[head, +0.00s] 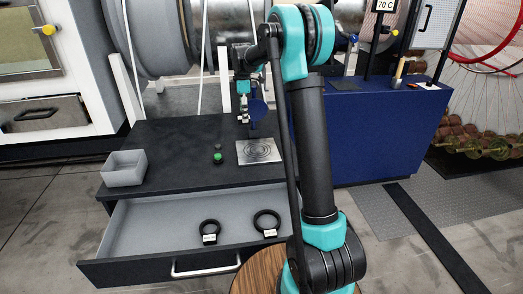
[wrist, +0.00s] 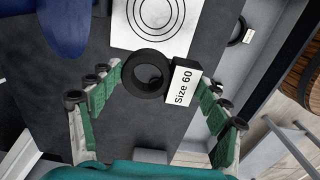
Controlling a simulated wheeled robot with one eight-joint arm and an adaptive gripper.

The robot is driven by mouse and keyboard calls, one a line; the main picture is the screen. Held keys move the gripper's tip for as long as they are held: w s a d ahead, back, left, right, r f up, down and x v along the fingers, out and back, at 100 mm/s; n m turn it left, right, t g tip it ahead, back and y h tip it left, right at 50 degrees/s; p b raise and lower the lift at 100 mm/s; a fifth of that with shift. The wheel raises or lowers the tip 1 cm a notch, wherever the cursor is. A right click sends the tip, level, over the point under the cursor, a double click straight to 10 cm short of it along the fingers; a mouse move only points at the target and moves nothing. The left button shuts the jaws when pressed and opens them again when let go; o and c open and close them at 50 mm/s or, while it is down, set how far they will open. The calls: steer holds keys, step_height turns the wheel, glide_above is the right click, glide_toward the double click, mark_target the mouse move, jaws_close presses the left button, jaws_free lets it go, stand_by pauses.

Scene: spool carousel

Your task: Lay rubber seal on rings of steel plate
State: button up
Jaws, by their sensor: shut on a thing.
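The steel plate (head: 243,158) with concentric rings lies flat on the dark worktop; it also shows at the top of the wrist view (wrist: 122,35). My gripper (wrist: 160,76) is shut on a black rubber seal (wrist: 132,85) with a white tag reading "Size 60" (wrist: 184,82). The seal and its tag sit between the fingertips, with the plate beyond them in the wrist view. In the head view my gripper (head: 243,117) is small, above the worktop behind the plate, and the held seal cannot be made out there.
An open drawer (head: 150,222) below the worktop holds two black tagged seals, a smaller one (head: 209,226) and a larger one (head: 266,219). A grey bin (head: 124,170) stands at the worktop's left. A green button (head: 217,157) is left of the plate. A blue cabinet (head: 375,140) stands right.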

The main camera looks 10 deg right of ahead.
step_height(320, 180, up, 2)
glide_above(258, 152)
step_height(258, 152, down, 20)
steer(key=shift+w+d+r, duration=0.1)
steer(key=shift+r, duration=0.05)
stand_by(0.3)
steer(key=o, duration=1.1)
steer(key=shift+o, duration=0.2)
